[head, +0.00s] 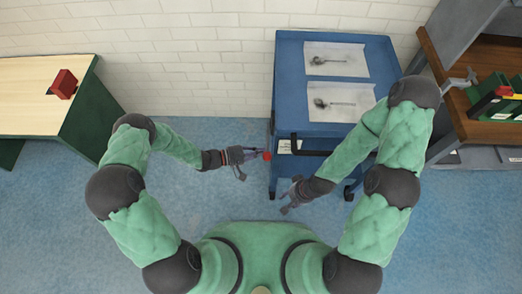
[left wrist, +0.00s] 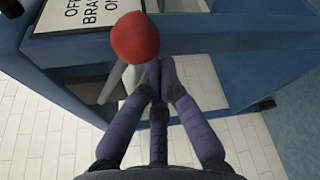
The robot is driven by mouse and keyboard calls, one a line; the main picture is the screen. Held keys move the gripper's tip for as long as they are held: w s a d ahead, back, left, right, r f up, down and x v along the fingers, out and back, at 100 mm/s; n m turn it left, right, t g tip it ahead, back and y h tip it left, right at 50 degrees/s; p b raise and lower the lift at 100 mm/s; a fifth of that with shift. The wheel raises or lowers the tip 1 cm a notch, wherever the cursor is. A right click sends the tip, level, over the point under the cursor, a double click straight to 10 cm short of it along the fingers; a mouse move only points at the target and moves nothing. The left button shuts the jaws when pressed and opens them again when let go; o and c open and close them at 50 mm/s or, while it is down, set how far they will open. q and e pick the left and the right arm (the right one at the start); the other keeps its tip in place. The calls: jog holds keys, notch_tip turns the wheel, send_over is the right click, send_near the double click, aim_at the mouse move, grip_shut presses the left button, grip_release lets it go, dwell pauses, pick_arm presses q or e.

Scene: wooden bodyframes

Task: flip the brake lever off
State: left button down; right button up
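The brake lever has a round red knob (head: 267,156) at the near left corner of the blue cart (head: 301,39). In the left wrist view the red knob (left wrist: 135,40) hides part of a white label (left wrist: 75,14) reading OFF, BRA and ON. The lever's grey shaft (left wrist: 131,78) runs below the knob. My left gripper (head: 255,153) is beside the knob, to its left. In the left wrist view its fingertips (left wrist: 158,80) are together just right of the shaft; contact is unclear. My right gripper (head: 284,201) is low in front of the cart, empty, with fingers spread.
Two pictured sheets (head: 336,59) lie on the cart top. A black handle (head: 320,152) crosses its near side. A wooden-topped table (head: 30,95) with a red block (head: 64,84) stands left; a brown shelf (head: 480,65) stands right. The floor between table and cart is clear.

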pick_arm(q)
notch_tip(320, 180, up, 11)
jog(key=s+n+g+y+p, duration=0.1)
jog(key=s+n+g+p, duration=0.1)
jog(key=n+p, duration=0.5)
jog(key=g+p, duration=0.1)
jog(key=p, duration=0.3)
jog(key=shift+s+r+g+p, duration=0.2)
jog(key=shift+g+p, duration=0.2)
jog(key=shift+w+r, duration=0.2)
